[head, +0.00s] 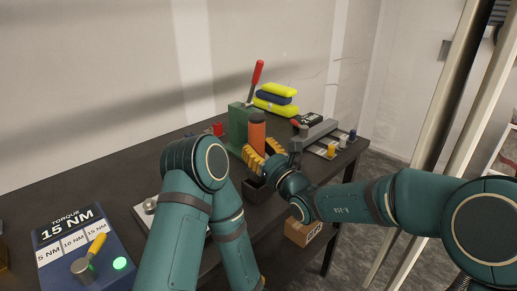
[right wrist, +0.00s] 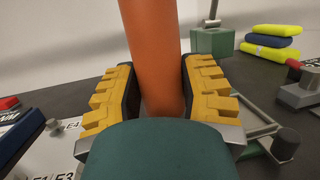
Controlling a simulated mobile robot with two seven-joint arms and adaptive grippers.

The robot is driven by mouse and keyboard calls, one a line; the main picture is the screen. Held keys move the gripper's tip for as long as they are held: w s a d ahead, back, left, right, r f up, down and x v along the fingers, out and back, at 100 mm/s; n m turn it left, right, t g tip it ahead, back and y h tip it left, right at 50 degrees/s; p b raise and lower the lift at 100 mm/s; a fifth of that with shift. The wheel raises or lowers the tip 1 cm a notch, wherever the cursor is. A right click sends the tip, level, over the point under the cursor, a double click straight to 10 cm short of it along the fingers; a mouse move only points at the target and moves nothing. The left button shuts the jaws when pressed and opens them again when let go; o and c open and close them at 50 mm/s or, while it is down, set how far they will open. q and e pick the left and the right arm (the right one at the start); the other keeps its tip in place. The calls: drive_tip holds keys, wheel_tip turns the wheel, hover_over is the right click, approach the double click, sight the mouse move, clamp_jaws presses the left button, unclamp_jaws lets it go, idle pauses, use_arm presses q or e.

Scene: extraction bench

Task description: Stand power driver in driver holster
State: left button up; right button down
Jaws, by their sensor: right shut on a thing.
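The power driver shows as an upright orange cylinder with a dark top (head: 257,132); it also fills the middle of the right wrist view (right wrist: 153,50). My right gripper (head: 262,160) has its yellow ridged fingers shut on both sides of the orange body. The driver's lower end is hidden behind the fingers and my wrist. A small dark open-topped box (head: 257,192), which looks like the driver holster, stands on the bench just below the gripper in the head view. I cannot tell the gap between driver and box. My left arm bends down at the centre; its gripper is not shown.
A green press with a red-handled lever (head: 238,122) stands behind the driver. Yellow and blue stacked packs (head: 276,98) lie further back. A grey fixture (head: 315,133) and small coloured parts are to the right. A torque panel (head: 85,250) sits at front left.

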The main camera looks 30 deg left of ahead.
drive_tip(key=shift+f, duration=2.95)
drive_tip(key=c, duration=0.5)
unclamp_jaws()
drive_tip(key=shift+c, duration=0.2)
drive_tip(key=shift+o, duration=0.4)
drive_tip(key=shift+f, duration=0.15)
drive_tip(key=v, duration=1.2)
